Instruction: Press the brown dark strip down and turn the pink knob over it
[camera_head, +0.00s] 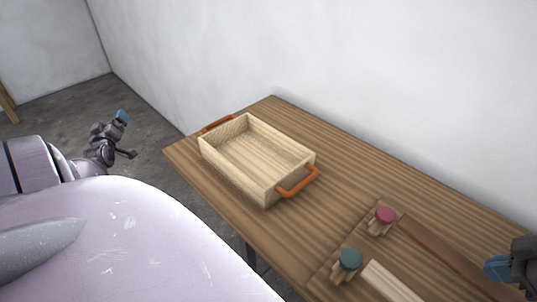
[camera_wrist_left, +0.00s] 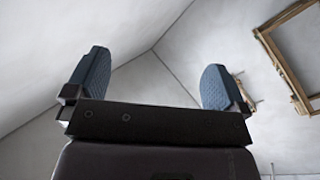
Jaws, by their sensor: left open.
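The brown dark strip (camera_head: 445,252) lies on the table at the lower right, running from near the pink knob toward my right gripper. The pink knob (camera_head: 384,215) stands on a small wooden base at the strip's far left end. My right gripper (camera_head: 497,268) is at the right edge, over or beside the strip, partly cut off; its jaw opening and any contact are unclear. My left gripper (camera_head: 122,118) is off the table at the left, far from the strip. In the left wrist view it is open and empty (camera_wrist_left: 155,85).
A teal knob (camera_head: 349,260) and a pale strip (camera_head: 391,282) lie left of the brown strip. A wooden tray (camera_head: 285,190) with orange handles stands at the table's far end. The table (camera_head: 335,165) is bare between tray and knobs. A white wall runs behind.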

